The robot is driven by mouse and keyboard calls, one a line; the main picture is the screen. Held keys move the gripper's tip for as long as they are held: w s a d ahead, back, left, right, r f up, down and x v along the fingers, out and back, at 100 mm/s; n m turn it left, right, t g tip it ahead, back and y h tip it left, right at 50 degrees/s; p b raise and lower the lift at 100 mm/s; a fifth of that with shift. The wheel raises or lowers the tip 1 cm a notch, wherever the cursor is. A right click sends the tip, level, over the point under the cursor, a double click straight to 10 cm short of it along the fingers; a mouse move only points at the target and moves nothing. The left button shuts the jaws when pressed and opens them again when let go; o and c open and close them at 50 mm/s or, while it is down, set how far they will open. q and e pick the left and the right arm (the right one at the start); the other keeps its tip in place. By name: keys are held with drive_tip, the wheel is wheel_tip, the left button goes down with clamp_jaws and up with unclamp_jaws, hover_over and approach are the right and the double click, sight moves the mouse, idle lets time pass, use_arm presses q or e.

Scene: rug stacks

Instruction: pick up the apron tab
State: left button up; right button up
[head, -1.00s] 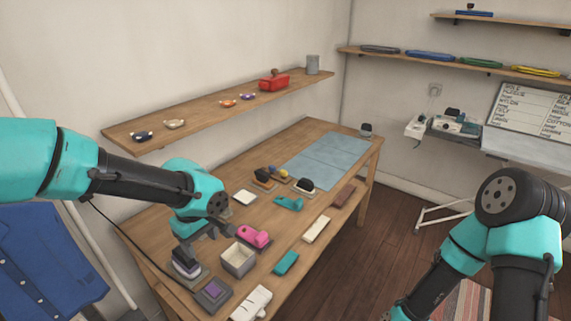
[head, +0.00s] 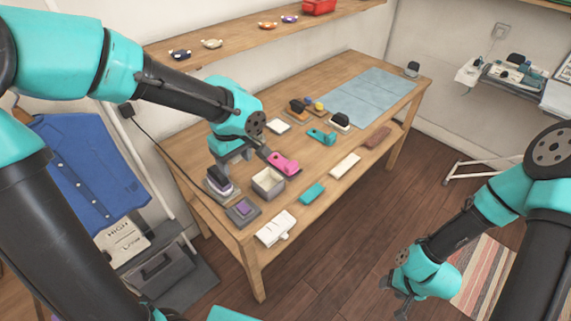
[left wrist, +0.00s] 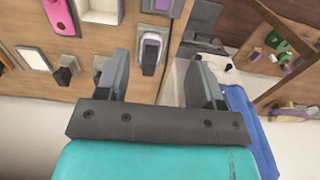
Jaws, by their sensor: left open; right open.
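I cannot tell which item is the apron tab. My left gripper (head: 242,158) is open and empty above the table's near left end. Below it stand a white and purple iron-like tool (head: 217,184) and a pink tool (head: 284,163). In the left wrist view the tool (left wrist: 152,48) shows beyond and between the open fingers (left wrist: 160,80). A purple piece (head: 243,207) lies on a dark square pad close by. My right gripper (head: 402,294) is open and empty over the floor, away from the table.
The wooden table (head: 240,239) also holds an open box (head: 267,182), a white tool (head: 275,229), teal pieces (head: 312,193) and a blue-grey mat (head: 368,96). A blue shirt (head: 82,165) hangs at left. A wall shelf (head: 235,43) runs behind. A striped rug (head: 486,275) lies right.

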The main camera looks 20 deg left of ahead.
idle(0.4)
use_arm(q)
drive_tip(key=o, duration=0.5)
drive_tip(key=shift+o, duration=0.2)
hover_over(291, 162)
wheel_tip(291, 162, down, 4)
drive_tip(key=shift+r, duration=0.15)
use_arm(e)
wheel_tip(291, 162, down, 2)
drive_tip(key=shift+f, duration=0.1)
use_arm(q)
wheel_tip(291, 162, down, 12)
drive_tip(key=shift+f, duration=0.15)
